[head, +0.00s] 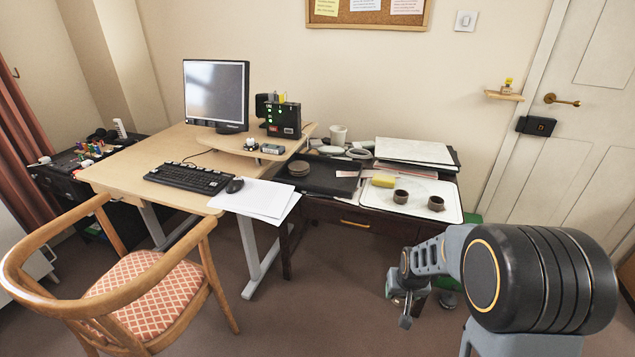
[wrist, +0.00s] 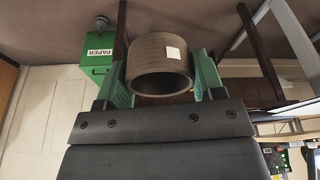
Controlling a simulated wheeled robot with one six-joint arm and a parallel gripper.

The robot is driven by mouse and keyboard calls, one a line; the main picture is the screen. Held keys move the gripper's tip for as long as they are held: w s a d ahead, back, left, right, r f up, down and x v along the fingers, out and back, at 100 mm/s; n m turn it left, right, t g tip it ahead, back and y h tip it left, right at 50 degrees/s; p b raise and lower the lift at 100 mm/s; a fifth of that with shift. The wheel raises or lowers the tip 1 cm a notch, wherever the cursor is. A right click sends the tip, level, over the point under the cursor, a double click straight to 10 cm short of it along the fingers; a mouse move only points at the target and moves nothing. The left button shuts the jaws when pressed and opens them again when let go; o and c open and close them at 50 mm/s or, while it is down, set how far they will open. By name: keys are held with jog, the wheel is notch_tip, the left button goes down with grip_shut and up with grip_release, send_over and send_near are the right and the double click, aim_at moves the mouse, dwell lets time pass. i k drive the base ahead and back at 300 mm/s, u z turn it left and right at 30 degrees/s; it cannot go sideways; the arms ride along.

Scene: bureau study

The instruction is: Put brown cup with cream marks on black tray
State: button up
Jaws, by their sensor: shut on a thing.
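My gripper (wrist: 163,78) is shut on a brown cup (wrist: 151,50) in the wrist view, with one green finger on each side of it. A small cream square mark shows on the cup's side. In the head view my arm's end is low at the right, in front of the dark desk, and I cannot make out the held cup there. The black tray (head: 335,181) lies on the left part of the dark desk. A round brown cup (head: 299,168) stands on its left side, and bare black surface shows to the right.
A white tray (head: 452,190) right of the black one holds two brown cups (head: 400,196) (head: 436,203) and a yellow block (head: 383,181). Papers and folders (head: 415,151) lie behind. A wooden desk (head: 130,178) and chair (head: 150,300) stand left. A green PAPER box (wrist: 97,58) shows in the wrist view.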

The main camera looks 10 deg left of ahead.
aim_at(343, 188)
jog(key=u, duration=0.5)
jog(key=i, duration=0.65)
jog(key=u, duration=0.25)
